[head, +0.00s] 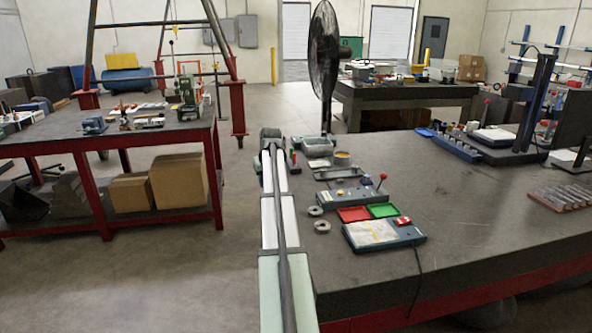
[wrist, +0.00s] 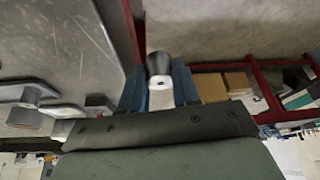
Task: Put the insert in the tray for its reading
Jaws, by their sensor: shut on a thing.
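My gripper (wrist: 158,92) is shut on the insert (wrist: 160,68) in the wrist view. The insert is a small dark grey cylinder with a hole in its end face and a paler part below, held between two blue fingers. In the head view my arm reaches away along the bench's left edge; its fingers and the insert cannot be made out there. A red tray (head: 353,214) and a green tray (head: 383,210) lie side by side on the bench, both seemingly empty. Beside them is a gauge unit (head: 352,195) with a red-ball lever. I cannot make out any reading.
A blue-grey device (head: 385,234) with a pale panel and red part sits in front of the trays, its cable running off the front edge. Two grey rings (head: 322,226) lie left of the trays.

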